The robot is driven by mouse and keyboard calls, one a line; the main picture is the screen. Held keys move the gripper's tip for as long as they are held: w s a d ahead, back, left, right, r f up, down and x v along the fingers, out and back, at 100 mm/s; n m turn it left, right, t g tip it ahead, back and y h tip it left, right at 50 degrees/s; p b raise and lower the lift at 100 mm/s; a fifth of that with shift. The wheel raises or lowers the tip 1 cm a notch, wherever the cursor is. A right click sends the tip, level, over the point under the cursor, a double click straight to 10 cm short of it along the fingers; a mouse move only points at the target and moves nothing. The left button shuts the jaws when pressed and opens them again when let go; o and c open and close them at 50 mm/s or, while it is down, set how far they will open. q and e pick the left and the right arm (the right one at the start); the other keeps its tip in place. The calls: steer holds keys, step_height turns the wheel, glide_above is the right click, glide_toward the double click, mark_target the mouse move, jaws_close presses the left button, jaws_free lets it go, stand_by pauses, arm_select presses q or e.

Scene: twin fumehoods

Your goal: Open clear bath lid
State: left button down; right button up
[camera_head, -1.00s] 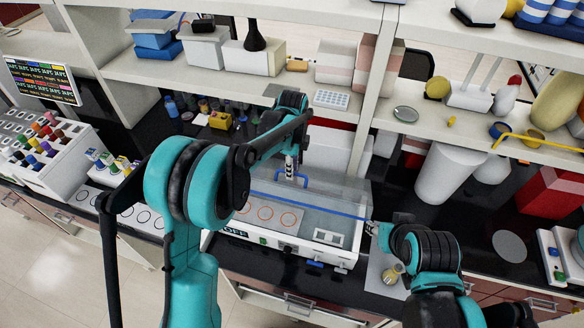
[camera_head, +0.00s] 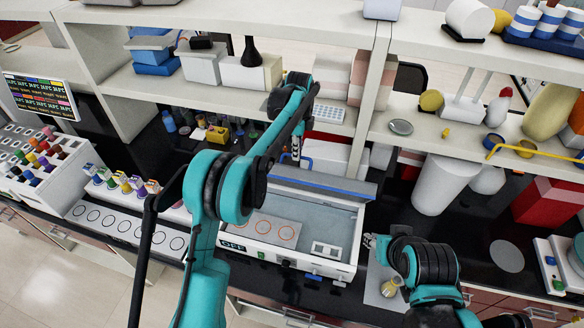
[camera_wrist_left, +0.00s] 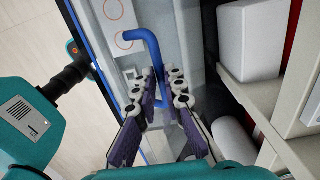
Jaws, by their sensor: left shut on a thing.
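The white bath (camera_head: 320,268) stands on the black bench in the head view, with an OFF display on its front. Its clear lid (camera_head: 335,187) is raised and steeply tilted at the back, and the basin shows from above. My left gripper (camera_head: 296,155) is behind the lid, shut on its blue handle (camera_head: 305,161). In the wrist view the blue handle (camera_wrist_left: 152,48) runs down between the fingers of my left gripper (camera_wrist_left: 163,90). My right gripper (camera_head: 371,240) is just right of the bath's front corner, apart from the lid; its fingers are too small to judge.
A small flask (camera_head: 389,288) with yellowish contents stands by my right gripper. A white cylindrical container (camera_head: 440,185) is to the right of the bath. A rack of vials (camera_head: 118,185) is to the left. Shelves (camera_head: 230,85) rise behind the bath.

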arm_select(q)
steer(key=w+d+p, duration=0.1)
steer(key=w+p, duration=0.2)
steer(key=w, duration=0.4)
steer(key=shift+w+d+r, duration=0.15)
steer(key=shift+w+d, duration=0.1)
steer(key=shift+d, duration=0.05)
